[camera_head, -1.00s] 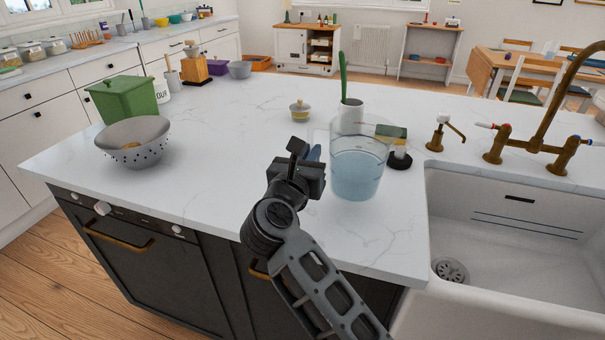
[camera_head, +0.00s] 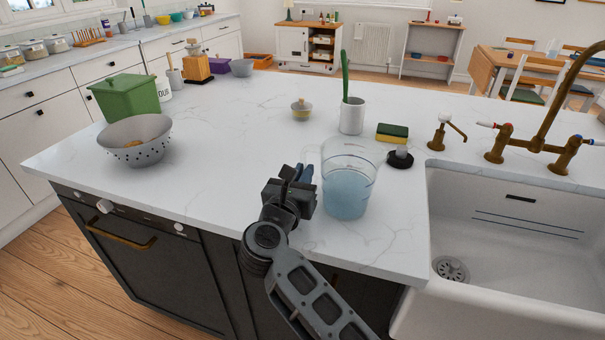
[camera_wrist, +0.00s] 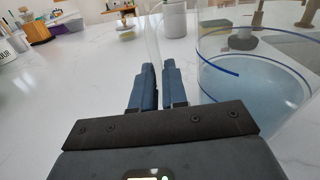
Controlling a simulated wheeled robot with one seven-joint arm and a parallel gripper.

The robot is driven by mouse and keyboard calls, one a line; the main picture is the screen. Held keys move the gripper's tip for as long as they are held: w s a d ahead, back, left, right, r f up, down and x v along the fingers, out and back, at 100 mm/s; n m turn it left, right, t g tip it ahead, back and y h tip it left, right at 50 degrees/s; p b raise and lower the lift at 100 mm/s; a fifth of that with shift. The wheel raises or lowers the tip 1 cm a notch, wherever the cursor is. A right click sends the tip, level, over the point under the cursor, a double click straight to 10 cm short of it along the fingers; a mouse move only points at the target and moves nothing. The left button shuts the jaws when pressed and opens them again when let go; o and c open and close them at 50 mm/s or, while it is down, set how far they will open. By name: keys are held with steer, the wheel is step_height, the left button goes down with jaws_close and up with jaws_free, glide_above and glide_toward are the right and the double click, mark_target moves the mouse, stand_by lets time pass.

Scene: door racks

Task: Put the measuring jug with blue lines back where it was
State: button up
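The clear measuring jug with blue lines (camera_head: 348,192) holds bluish liquid and is near the front of the white island, left of the sink. It also fills the right of the wrist view (camera_wrist: 258,88). It looks nearly upright; I cannot tell whether its base touches the countertop. My gripper (camera_head: 304,173) is at its left side, where the clear handle is. In the wrist view, the two blue fingers of my gripper (camera_wrist: 157,84) are close together with the thin handle between them. The grip contact is partly hidden in the head view.
Behind the jug are a white pot with a green plant (camera_head: 352,116), a sponge (camera_head: 392,132) and a dark round-based item (camera_head: 400,158). A small lidded pot (camera_head: 301,110) stands farther left. The sink (camera_head: 520,240) is right. A colander (camera_head: 136,143) and green bin (camera_head: 127,97) stand left; the middle counter is clear.

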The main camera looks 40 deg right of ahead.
steer(key=o, duration=0.5)
steer(key=shift+r, duration=0.2)
steer(key=shift+s+a+f, duration=0.15)
steer(key=shift+s+a, duration=0.05)
steer(key=shift+a, duration=0.15)
steer(key=b+v, duration=0.2)
steer(key=v, duration=0.9)
steer(key=shift+s, duration=0.15)
